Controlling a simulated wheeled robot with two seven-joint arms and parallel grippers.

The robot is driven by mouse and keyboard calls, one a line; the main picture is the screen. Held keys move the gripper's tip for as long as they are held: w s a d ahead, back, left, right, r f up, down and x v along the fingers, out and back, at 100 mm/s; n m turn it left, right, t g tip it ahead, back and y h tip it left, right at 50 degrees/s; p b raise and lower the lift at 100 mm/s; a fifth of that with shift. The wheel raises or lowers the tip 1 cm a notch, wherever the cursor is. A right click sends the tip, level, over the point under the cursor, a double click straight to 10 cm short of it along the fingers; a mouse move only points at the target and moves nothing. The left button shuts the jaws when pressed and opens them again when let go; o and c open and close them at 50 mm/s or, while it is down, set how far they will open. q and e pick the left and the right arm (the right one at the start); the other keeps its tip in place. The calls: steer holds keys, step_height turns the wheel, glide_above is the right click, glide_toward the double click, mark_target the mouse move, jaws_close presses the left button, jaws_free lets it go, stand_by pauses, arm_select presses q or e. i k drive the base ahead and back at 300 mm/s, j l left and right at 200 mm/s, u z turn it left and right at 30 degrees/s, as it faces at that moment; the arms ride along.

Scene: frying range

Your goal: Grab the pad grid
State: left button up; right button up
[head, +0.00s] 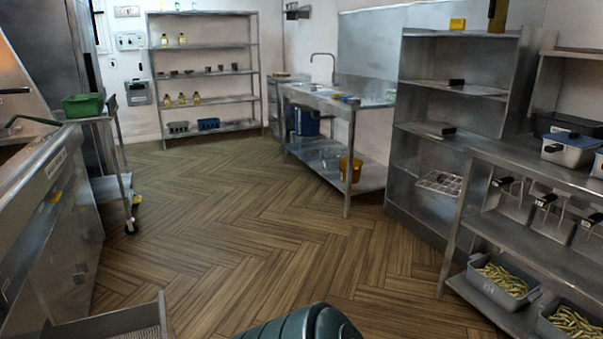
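A white grid-like rack (440,182), which looks like the pad grid, lies on a low shelf of the tall metal shelf unit (455,125) right of centre. It is small in view, and its details are hard to make out. Neither of my grippers shows in the head view.
A metal sink table (347,104) stands at centre back. At right, a metal counter (540,168) has grey bins (497,287) of green pods below. A fryer-like unit (45,210) stands at left, beside a trolley with a green container (83,105). The wooden floor (235,215) between is clear.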

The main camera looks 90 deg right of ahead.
mark_target(440, 177)
steer(key=z, duration=3.8)
steer(key=i+j, duration=0.15)
steer(key=j, duration=0.15)
steer(key=i+j, duration=0.15)
steer(key=j, duration=0.15)
